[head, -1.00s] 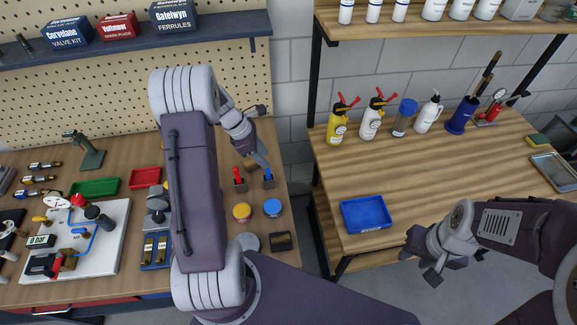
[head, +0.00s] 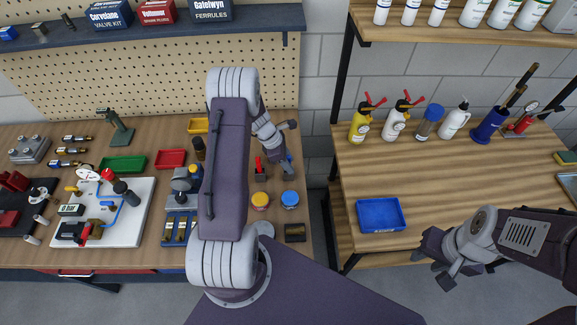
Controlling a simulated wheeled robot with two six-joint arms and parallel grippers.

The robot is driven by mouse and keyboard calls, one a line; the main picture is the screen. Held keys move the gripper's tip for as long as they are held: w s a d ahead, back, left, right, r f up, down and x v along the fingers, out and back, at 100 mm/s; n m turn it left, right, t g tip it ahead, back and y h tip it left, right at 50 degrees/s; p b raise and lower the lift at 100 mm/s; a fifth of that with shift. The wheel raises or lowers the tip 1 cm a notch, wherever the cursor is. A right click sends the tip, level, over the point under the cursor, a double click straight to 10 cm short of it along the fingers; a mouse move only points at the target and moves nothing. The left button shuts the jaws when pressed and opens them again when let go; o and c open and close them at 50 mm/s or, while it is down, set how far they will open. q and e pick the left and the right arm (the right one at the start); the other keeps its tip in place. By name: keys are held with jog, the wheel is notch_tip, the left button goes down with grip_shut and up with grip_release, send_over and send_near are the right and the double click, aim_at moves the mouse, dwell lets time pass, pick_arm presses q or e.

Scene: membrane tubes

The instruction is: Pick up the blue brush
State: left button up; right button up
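The blue brush (head: 290,170) stands on the left bench, next to a similar small red-handled brush (head: 258,167). Only a little blue shows, as my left gripper (head: 284,160) covers most of it. My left gripper points down at the blue brush, its fingers at or right beside the handle. Its fingers are too small and overlapped to tell whether they are open or shut on it. My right gripper (head: 434,268) is open and empty, in front of the right bench's near edge.
A yellow-lidded jar (head: 260,201) and a blue-lidded jar (head: 290,199) stand just in front of the brushes. A dark small tray (head: 295,233) lies nearer. The right bench holds a blue tray (head: 381,215) and several bottles at the back. A gap separates the benches.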

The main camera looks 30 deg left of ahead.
pick_arm(q)
grip_shut()
